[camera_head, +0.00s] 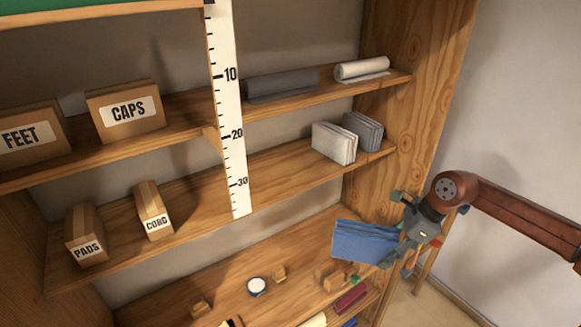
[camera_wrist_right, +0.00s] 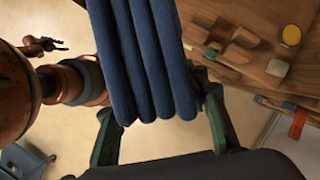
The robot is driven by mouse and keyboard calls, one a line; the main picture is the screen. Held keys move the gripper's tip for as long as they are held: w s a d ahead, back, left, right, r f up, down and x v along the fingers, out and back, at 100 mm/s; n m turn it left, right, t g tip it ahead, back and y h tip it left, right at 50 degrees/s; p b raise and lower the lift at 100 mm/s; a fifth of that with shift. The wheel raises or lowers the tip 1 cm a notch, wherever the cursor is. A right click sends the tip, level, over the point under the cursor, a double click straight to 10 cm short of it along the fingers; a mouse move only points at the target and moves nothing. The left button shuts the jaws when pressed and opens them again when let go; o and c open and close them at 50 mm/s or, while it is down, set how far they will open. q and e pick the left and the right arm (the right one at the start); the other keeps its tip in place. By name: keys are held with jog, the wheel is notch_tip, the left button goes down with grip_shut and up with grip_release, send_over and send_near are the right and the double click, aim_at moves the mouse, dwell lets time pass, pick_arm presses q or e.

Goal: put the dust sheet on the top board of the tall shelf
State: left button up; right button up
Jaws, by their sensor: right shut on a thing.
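The dust sheet, a blue folded cloth (camera_head: 365,241), is held in my right gripper (camera_head: 404,236), in front of the lower right part of the tall shelf. In the right wrist view the blue cloth (camera_wrist_right: 145,60) shows thick ribbed folds between the two fingers. The tall shelf has wooden boards and a right side panel (camera_head: 425,80). At the top left of the head view a high board (camera_head: 110,12) shows only its front edge, with green above it; the rest is cut off.
The upper middle board holds boxes FEET (camera_head: 30,132) and CAPS (camera_head: 125,110), a dark grey folded cloth (camera_head: 280,84) and a white roll (camera_head: 361,70). Below are PADS (camera_head: 86,238), CORD (camera_head: 153,212) and pale folded cloths (camera_head: 334,143). A vertical ruler (camera_head: 229,110) stands in front.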

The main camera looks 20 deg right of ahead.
aim_at(393, 233)
notch_tip(393, 233, up, 6)
jog(key=m+t+h+p, duration=0.1)
jog(key=m, duration=0.2)
jog(key=shift+w+d+m, duration=0.1)
jog(key=shift+m, duration=0.2)
jog(key=shift+w+d+r+m, duration=0.15)
jog(key=shift+r+m, duration=0.45)
jog(key=shift+r, duration=0.35)
jog(key=shift+w+a+r+m+h+p, duration=0.1)
jog(key=shift+a+r+m+h+p, duration=0.3)
jog(key=shift+r, duration=0.45)
jog(key=shift+w+a+r+m+h+p, duration=0.1)
jog(key=shift+a+r+m+p, duration=0.1)
jog(key=shift+r+m, duration=0.5)
jog(key=shift+a+r+t, duration=0.25)
jog(key=shift+r+t, duration=0.05)
jog(key=shift+w+d, duration=0.1)
jog(key=shift+d, duration=0.05)
